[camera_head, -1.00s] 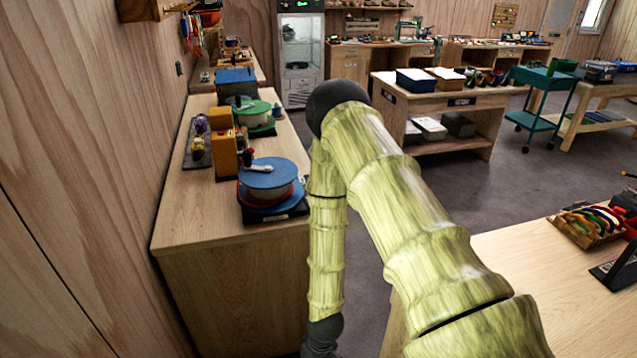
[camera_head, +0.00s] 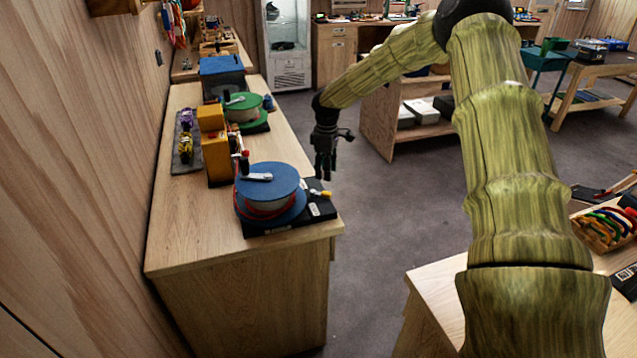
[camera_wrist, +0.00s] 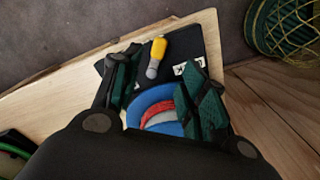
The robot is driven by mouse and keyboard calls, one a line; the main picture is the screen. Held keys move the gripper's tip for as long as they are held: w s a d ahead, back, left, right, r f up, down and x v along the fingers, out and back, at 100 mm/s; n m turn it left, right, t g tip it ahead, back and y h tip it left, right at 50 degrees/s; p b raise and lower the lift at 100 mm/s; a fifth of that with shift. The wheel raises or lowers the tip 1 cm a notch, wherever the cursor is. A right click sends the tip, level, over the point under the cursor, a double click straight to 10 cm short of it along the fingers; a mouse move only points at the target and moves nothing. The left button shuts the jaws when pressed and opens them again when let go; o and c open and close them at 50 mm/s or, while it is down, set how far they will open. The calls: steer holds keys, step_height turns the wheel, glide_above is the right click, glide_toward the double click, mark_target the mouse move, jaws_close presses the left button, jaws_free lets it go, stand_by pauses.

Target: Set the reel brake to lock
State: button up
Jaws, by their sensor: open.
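The blue reel (camera_head: 268,190) with a silver crank on top stands on a black base (camera_head: 290,222) near the front right corner of the left counter. A small brake lever with a yellow handle (camera_head: 322,194) sticks out at the base's right side. In the wrist view the yellow lever (camera_wrist: 157,52) shows between and beyond my fingers, with the reel's blue rim (camera_wrist: 153,97) below it. My gripper (camera_head: 325,172) hangs above and just behind the lever, pointing down, apart from it. It is open and empty; the wrist view (camera_wrist: 165,85) shows the fingers spread.
A green reel (camera_head: 243,106) stands farther back on the counter (camera_head: 190,235), beside an orange block device (camera_head: 214,145). Open floor lies right of the counter. A second table (camera_head: 440,290) stands at the lower right.

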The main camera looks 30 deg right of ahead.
mark_target(327, 192)
steer(key=f+p, duration=0.1)
steer(key=f, duration=0.1)
steer(key=f+p, duration=0.1)
steer(key=f, duration=0.2)
steer(key=shift+d+f+p, duration=0.25)
steer(key=shift+f+p, duration=0.05)
steer(key=shift+p, duration=0.1)
steer(key=shift+s+f+p, duration=0.25)
steer(key=shift+f+p, duration=0.05)
steer(key=shift+f, duration=0.35)
steer(key=shift+w+f+p, duration=0.1)
steer(key=shift+f+p, duration=0.25)
steer(key=shift+f, duration=0.85)
steer(key=shift+w, duration=0.1)
